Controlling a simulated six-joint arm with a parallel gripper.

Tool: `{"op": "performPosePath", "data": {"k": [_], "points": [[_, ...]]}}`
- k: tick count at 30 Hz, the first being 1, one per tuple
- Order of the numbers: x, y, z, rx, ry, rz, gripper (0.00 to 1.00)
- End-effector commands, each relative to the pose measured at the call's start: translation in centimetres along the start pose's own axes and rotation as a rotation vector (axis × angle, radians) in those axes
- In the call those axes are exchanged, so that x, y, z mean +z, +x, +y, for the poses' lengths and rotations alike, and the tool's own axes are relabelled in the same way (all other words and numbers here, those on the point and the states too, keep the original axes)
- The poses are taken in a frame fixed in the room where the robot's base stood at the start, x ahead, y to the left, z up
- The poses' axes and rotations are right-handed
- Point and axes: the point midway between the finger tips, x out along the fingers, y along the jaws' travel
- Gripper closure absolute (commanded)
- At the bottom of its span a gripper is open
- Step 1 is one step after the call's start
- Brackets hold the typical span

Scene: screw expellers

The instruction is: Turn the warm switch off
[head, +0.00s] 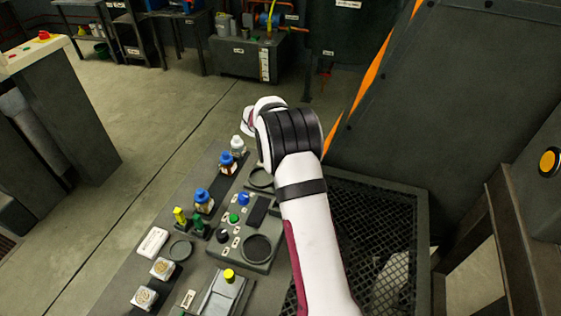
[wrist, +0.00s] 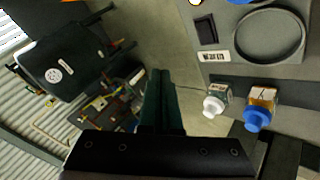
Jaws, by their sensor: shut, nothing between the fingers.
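I cannot tell for sure which control is the warm switch, because the labels are too small to read. In the wrist view a black rocker-like switch (wrist: 205,30) sits on a grey panel at the upper right, above a small white label (wrist: 214,57). In the head view a grey control box (head: 222,256) carries a green button (head: 234,217), a blue knob (head: 243,199) and a black knob (head: 222,235). My gripper (wrist: 161,76) is shut and empty, left of the panel edge in the wrist view. My arm hides it in the head view.
A round ring (wrist: 270,62) is beside the black switch. A mesh-topped bin (head: 378,225) stands right of my arm.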

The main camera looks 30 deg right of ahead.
Motion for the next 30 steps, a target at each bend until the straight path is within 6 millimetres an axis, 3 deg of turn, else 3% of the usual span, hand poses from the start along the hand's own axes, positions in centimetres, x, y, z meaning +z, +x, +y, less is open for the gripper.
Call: {"op": "performPosePath", "data": {"k": [5,19,30], "points": [[0.5,0.7,-0.5,-0.001,-0.001,-0.002,1.00],[3.9,5.2,-3.8,0.000,-0.001,-0.003,1.00],[4.5,6.1,-4.5,0.000,0.001,-0.001,1.00]]}}
